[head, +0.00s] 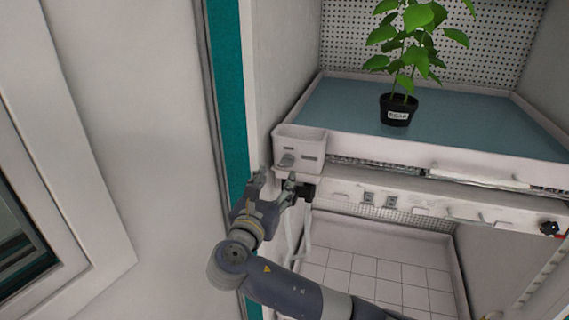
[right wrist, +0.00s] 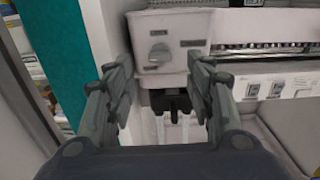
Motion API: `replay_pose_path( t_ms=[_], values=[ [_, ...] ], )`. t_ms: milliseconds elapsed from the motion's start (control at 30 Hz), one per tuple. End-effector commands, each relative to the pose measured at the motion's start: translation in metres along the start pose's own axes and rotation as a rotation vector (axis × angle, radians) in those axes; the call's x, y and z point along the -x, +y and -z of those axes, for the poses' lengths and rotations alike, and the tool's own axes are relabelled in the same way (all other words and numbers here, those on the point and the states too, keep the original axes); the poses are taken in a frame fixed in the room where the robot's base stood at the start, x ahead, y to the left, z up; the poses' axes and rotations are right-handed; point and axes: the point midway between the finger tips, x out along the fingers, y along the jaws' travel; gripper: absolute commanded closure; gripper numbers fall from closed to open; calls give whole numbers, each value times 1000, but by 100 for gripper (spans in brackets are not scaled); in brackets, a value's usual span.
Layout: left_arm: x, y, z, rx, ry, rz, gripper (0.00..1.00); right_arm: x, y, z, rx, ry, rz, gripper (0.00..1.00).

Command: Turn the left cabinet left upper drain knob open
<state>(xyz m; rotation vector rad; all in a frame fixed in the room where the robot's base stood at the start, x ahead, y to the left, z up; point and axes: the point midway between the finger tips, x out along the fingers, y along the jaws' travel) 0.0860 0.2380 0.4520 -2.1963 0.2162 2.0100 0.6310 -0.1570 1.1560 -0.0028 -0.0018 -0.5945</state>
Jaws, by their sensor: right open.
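A white drain box (head: 300,142) is fixed at the left front corner of the upper shelf. A grey knob (head: 287,160) sits on its front face; in the right wrist view the knob (right wrist: 160,53) has small dark labels around it, too small to read. A black fitting (head: 304,191) shows under the box, with pale tubes below it; it also shows in the right wrist view (right wrist: 177,104). My right gripper (head: 274,184) is open and empty, just in front of and below the knob, its fingers to either side in the wrist view. I see no contact. My left gripper is not in view.
A potted plant (head: 398,109) stands on the blue shelf tray (head: 335,105). A white panel with switches (head: 368,198) runs below the shelf. A teal cabinet edge (head: 228,100) and an open white door (head: 120,110) are at the left. The tiled lower compartment (head: 375,270) looks empty.

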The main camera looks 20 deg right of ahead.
Motion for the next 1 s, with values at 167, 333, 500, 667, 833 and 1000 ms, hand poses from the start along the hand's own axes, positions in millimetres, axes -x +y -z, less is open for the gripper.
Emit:
replay_pose_path(
  t_ms=[167, 333, 500, 667, 833, 1000],
  values=[
    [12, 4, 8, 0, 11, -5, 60, -38, -1, -3, 2, 0, 4, 51],
    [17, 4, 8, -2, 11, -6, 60, -63, 0, -2, 1, 1, 2, 51],
    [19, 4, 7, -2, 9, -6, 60, -76, 0, 0, -1, 2, 1, 51],
    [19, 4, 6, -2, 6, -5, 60, -79, 0, 1, -2, 2, 0, 51],
    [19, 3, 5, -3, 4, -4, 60, -79, 0, 1, -2, 2, 0, 55],
    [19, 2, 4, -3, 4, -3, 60, -79, 0, 1, -2, 2, 0, 94]
  ],
)
